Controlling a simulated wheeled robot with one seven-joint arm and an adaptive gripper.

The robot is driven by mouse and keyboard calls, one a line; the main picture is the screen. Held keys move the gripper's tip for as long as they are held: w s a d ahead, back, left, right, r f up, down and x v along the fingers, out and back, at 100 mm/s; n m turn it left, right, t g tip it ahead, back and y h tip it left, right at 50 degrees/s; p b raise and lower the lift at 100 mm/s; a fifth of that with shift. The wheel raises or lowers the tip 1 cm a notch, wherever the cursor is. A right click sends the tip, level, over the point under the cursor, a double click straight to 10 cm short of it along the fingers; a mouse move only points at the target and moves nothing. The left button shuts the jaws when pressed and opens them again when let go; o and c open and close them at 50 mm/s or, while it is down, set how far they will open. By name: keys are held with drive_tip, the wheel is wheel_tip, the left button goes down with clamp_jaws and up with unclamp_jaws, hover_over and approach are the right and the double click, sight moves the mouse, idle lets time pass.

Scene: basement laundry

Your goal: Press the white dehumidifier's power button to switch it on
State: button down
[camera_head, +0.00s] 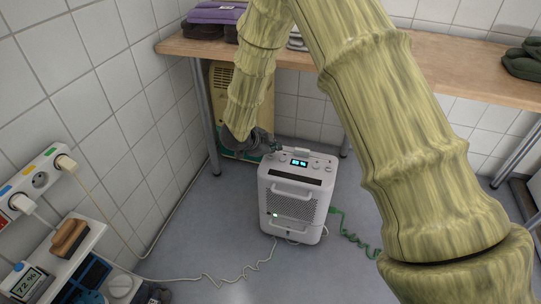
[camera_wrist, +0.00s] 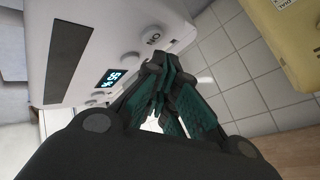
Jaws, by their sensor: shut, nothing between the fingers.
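The white dehumidifier (camera_head: 292,205) stands upright on the floor below the wooden counter. Its top panel has a lit display (camera_head: 299,163), which also shows in the wrist view (camera_wrist: 111,78) and seems to read 55 %. My gripper (camera_head: 271,144) is shut and empty at the panel's back left corner. Its fingertips (camera_wrist: 162,62) are close to the marking and hide part of the panel; contact cannot be told.
A yellow cabinet (camera_head: 222,88) stands just behind, under the wooden counter (camera_head: 430,65). A metal leg (camera_head: 206,120) is to the left. A green hose (camera_head: 350,235) and pale cord (camera_head: 215,278) lie on the floor. A power strip (camera_head: 38,180) is on the left wall.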

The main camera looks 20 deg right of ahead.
sight(273, 158)
drive_tip(key=shift+r+p, duration=2.45)
drive_tip(key=shift+r, duration=0.35)
